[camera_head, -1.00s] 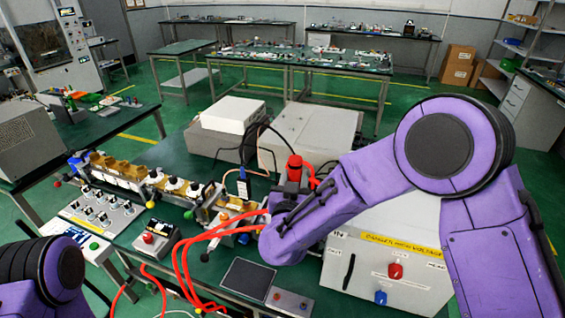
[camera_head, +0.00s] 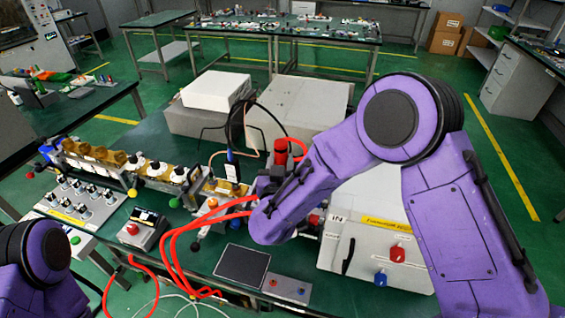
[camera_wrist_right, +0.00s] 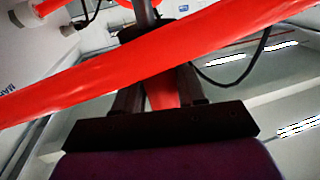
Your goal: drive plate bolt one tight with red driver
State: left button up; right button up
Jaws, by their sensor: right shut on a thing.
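My right gripper (camera_head: 268,182) is at the bench beside the generator parts, mostly covered by my purple forearm. The red driver (camera_head: 281,152) stands roughly upright at it in the head view. In the right wrist view, the dark fingers (camera_wrist_right: 160,88) are shut around a red grip (camera_wrist_right: 163,98), and a metal shaft (camera_wrist_right: 145,14) shows beyond. A thick red hose crosses in front and hides much of the grip. I cannot make out plate bolt one or whether the driver touches it. My left arm shows at lower left; its gripper is out of view.
Red hoses (camera_head: 172,262) loop over the bench front near my right gripper. A row of white and brass parts (camera_head: 158,170) stands to the left. A white panel box (camera_head: 362,262) with red and blue knobs is to the right. Grey cabinets (camera_head: 300,108) stand behind.

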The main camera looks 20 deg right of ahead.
jog(key=shift+w+f, duration=0.25)
jog(key=shift+w, duration=0.1)
jog(key=shift+s+r, duration=0.1)
jog(key=shift+s, duration=0.25)
jog(key=shift+w+b, duration=0.1)
jog(key=shift+b, duration=0.2)
jog(key=shift+w+a+f, duration=0.1)
jog(key=shift+w+f, duration=0.4)
jog(key=shift+w, duration=0.05)
jog(key=shift+s+r, duration=0.15)
jog(key=shift+s, duration=0.1)
jog(key=shift+r, duration=0.1)
jog(key=shift+s+r+p, duration=0.4)
jog(key=shift+s, duration=0.4)
jog(key=shift+s, duration=0.15)
